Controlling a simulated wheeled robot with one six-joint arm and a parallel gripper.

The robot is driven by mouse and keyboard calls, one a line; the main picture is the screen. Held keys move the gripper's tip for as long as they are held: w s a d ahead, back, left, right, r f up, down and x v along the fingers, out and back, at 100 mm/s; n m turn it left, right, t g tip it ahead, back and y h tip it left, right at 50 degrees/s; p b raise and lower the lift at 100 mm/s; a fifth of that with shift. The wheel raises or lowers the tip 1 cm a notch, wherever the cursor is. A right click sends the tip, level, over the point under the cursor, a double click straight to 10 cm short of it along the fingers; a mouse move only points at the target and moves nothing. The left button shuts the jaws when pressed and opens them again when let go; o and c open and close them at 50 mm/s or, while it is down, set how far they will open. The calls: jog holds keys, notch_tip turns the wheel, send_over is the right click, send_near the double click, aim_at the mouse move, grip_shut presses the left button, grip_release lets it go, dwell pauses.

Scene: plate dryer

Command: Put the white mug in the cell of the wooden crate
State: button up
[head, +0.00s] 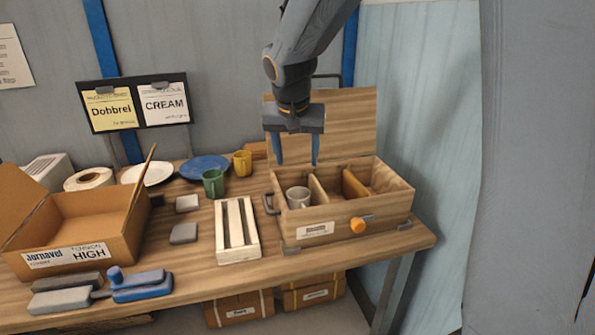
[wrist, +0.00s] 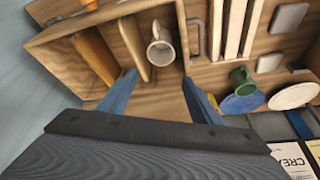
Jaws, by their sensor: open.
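The white mug (head: 298,196) stands upright in the left cell of the wooden crate (head: 330,222), next to a thin divider. In the wrist view the mug (wrist: 161,52) sits between the divider and the crate's end wall, its handle toward the top of the picture. The crate (wrist: 190,12) has its lid raised at the back. My gripper (head: 296,162) is open and empty above the crate, its blue fingers pointing down over the left part. In the wrist view my gripper (wrist: 160,92) has its two fingers wide apart, clear of the mug.
A cardboard box (head: 85,225) stands at the left. A white slatted rack (head: 236,228) lies left of the crate. A green mug (head: 213,183), a yellow mug (head: 242,163) and a blue plate (head: 204,167) stand behind. An orange knob (head: 358,225) protrudes from the crate's front.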

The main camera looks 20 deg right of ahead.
jog(key=s+f+n+g, duration=0.1)
jog(key=s+f+n, duration=0.1)
jog(key=s+f, duration=0.4)
jog(key=s+d+f+n+g+y, duration=0.1)
jog(key=s+f, duration=0.6)
jog(key=s, duration=0.9)
jog(key=shift+f+n+g+y, duration=0.3)
jog(key=shift+n+g, duration=0.2)
jog(key=shift+n, duration=0.2)
